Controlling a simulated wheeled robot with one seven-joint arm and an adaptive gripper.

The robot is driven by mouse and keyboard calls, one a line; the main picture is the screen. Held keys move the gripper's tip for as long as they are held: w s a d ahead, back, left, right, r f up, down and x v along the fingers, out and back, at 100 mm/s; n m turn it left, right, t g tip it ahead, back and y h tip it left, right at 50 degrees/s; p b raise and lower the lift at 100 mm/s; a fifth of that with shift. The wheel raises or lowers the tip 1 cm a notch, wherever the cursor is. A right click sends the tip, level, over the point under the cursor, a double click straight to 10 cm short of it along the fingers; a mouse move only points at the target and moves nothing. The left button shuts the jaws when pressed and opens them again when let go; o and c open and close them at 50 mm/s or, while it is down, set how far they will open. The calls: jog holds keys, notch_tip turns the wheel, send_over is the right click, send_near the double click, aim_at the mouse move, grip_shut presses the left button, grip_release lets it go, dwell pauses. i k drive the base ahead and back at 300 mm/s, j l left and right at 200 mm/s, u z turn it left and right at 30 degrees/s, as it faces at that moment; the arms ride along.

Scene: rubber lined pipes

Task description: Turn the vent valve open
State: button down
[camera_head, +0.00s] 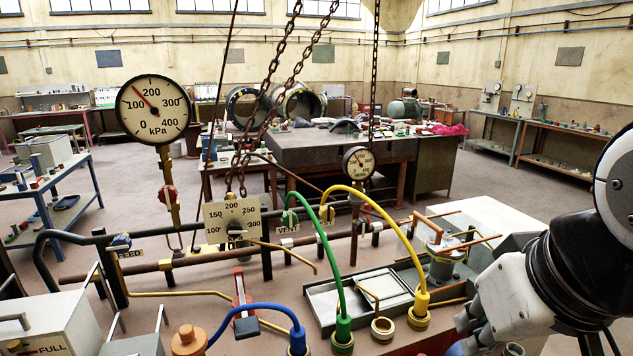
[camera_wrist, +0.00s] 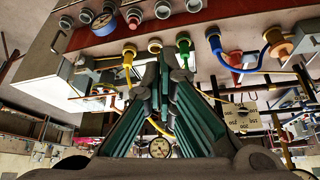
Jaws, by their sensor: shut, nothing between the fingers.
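The VENT label (camera_head: 288,227) is on the pipe rack in the middle of the head view. A small green valve handle (camera_head: 289,216) sits just above it, by the far end of the green hose (camera_head: 338,270). The handle is too small to tell its turn position. My gripper (camera_wrist: 165,62) shows in the wrist view with its green-padded fingers together at the tips and nothing between them. In the head view my arm is at the right, away from the vent valve; the fingertips are not clear there. I cannot pick out the vent valve in the wrist view.
A yellow hose (camera_head: 397,238) arches right of the green one, and a blue hose (camera_head: 255,308) lies in front. Chains (camera_head: 283,75) hang left of the valve. A dial plate (camera_head: 232,219) and a small gauge (camera_head: 359,162) flank it. A metal tray (camera_head: 365,294) lies in front.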

aim_at(289, 219)
jog(key=j+u, duration=0.15)
jog(key=j, duration=0.3)
jog(key=i+j+u, duration=0.15)
jog(key=j, duration=0.25)
jog(key=j+u, duration=0.15)
jog(key=j, duration=0.25)
jog(key=i, duration=0.05)
